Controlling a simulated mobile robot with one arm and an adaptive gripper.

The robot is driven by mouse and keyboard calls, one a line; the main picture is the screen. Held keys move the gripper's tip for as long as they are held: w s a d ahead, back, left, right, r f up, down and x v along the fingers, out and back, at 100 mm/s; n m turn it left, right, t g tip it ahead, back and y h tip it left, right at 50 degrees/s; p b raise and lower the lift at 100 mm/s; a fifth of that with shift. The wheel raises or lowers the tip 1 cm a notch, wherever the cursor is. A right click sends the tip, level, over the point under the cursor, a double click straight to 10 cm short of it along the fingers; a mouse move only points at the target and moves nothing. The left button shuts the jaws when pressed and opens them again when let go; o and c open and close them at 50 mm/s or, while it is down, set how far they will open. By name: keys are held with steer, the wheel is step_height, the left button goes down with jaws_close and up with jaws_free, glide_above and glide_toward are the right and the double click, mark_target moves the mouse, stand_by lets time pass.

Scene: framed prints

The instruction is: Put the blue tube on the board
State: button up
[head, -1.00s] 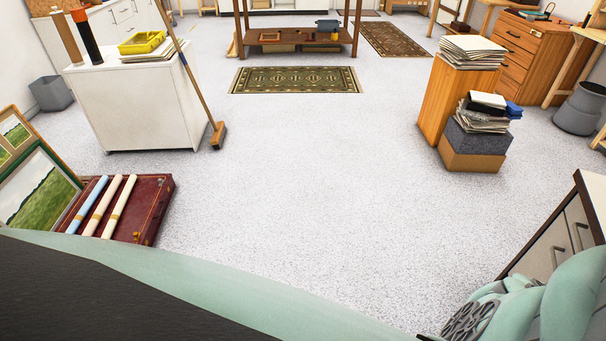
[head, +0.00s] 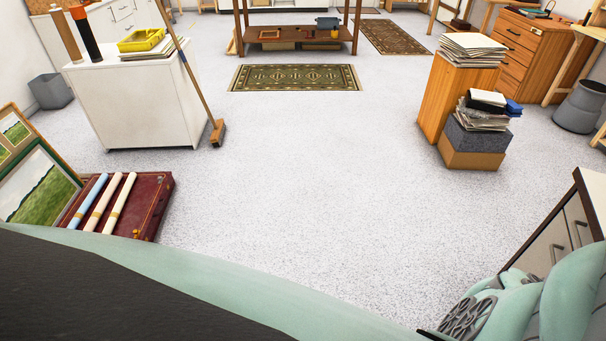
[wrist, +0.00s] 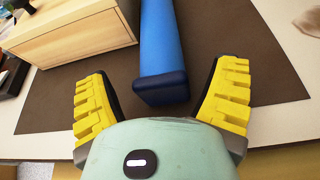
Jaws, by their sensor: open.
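The blue tube (wrist: 163,40) lies in the upper middle of the wrist view, with its dark navy end cap towards me. My gripper (wrist: 161,78) is open, with its two yellow padded fingers on either side of the tube's near end. Gaps show between the tube and both fingers, so it is not gripped. Below the tube is a flat dark brown sheet (wrist: 250,65) on a pale top; I cannot tell whether this sheet is the board. The tube's far end is cut off by the frame. The head view does not show my gripper.
A light wooden box (wrist: 75,35) stands close left of the tube. In the head view, a pale cabinet (head: 548,250) is beside my arm at lower right. A red case (head: 150,205) with several rolls is at left. The middle floor is clear.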

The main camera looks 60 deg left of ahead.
steer(key=v, duration=1.1)
steer(key=shift+s+a, duration=0.15)
steer(key=shift+a, duration=0.25)
